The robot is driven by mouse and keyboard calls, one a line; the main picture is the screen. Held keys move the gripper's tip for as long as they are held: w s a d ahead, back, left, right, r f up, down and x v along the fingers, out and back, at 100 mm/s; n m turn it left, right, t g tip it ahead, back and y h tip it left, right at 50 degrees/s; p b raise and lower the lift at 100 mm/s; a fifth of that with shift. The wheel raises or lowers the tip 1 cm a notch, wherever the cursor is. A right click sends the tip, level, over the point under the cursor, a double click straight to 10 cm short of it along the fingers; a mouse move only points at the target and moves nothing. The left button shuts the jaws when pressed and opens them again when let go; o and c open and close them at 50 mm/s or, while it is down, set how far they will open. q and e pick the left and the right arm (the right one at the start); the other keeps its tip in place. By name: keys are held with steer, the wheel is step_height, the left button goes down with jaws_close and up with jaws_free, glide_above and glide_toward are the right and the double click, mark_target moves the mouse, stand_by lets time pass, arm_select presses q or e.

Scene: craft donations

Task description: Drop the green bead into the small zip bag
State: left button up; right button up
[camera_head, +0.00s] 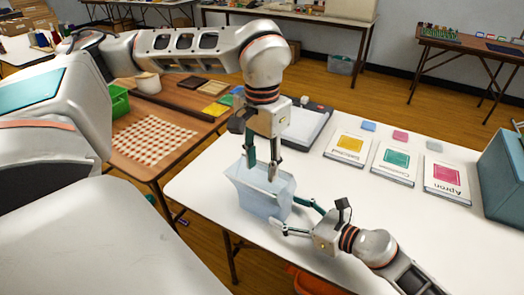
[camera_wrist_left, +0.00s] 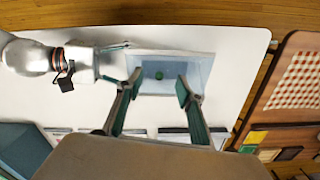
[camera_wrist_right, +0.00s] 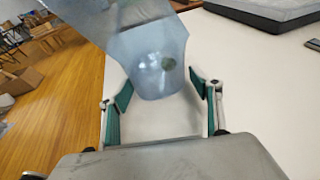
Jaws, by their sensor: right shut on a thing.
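The small zip bag (camera_head: 257,200) is pale blue and see-through, standing open-mouthed on the white table. My right gripper (camera_head: 291,214) is shut on the bag, its fingers on either side of a lower part (camera_wrist_right: 150,85). My left gripper (camera_head: 262,172) is above the bag's mouth, pointing down. Its fingers are apart and empty in the left wrist view (camera_wrist_left: 158,86). The green bead (camera_wrist_left: 159,75) lies inside the bag, seen through the mouth between those fingers. In the right wrist view the bead (camera_wrist_right: 168,64) shows dimly through the bag wall. The head view does not show the bead.
A grey tray (camera_head: 305,125) lies behind the bag. Several white cards with coloured panels (camera_head: 397,162) lie to the right, and a teal box (camera_head: 503,165) stands at the right edge. A wooden table (camera_head: 135,165) with a checked cloth is at left.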

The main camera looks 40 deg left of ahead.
arm_select(q)
step_height(320, 180, up, 12)
stand_by(0.5)
arm_select(e)
steer(key=o, duration=0.9)
steer(key=v, duration=1.2)
steer(key=shift+s, duration=0.1)
